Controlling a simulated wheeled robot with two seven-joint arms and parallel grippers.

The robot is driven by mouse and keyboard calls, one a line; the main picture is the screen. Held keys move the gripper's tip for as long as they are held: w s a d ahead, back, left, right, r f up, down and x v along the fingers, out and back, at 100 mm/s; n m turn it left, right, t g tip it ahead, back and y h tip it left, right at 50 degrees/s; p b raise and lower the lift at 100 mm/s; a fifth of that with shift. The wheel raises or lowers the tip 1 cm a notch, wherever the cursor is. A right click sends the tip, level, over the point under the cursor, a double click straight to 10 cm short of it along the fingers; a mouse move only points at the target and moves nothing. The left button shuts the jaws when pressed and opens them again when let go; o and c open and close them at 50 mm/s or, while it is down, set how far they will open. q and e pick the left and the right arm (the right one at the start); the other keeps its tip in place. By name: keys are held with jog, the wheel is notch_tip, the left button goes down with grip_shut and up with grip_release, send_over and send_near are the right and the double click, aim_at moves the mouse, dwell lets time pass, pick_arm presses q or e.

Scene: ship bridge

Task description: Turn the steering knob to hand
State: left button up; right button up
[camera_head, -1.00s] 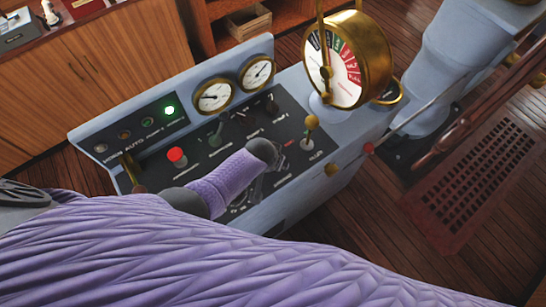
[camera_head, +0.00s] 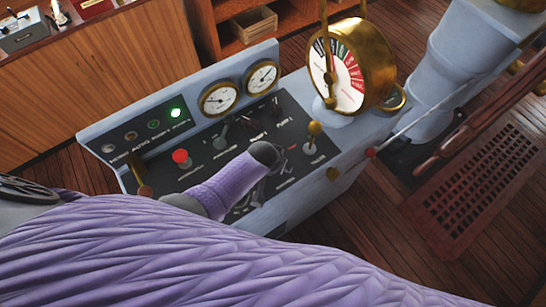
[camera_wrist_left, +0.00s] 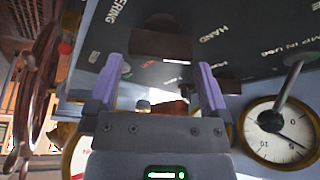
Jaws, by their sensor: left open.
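The steering knob (camera_wrist_left: 160,42) is a dark brown block on the black panel in the left wrist view, with "STEERING" lettering to its left and "HAND" to its right. My left gripper (camera_wrist_left: 158,82) is open there. Its two purple fingers point at the panel, with the knob ahead of and between their lines. The knob appears apart from both fingers, though the exact depth gap is hard to tell. In the head view my purple left arm reaches over the console (camera_head: 262,224). Its wrist hides the knob, and the fingers are mostly hidden. My right gripper is not in view.
The console carries a red button (camera_head: 180,156), a lit green lamp (camera_head: 176,113), two round gauges (camera_head: 218,99) and a brass-knobbed lever (camera_head: 314,129). A brass telegraph (camera_head: 350,65) stands at its right end. A red floor grating (camera_head: 480,180) lies beyond.

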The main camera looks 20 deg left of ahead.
pick_arm(q)
jog(key=p+v, duration=0.4)
jog(key=v, duration=0.4)
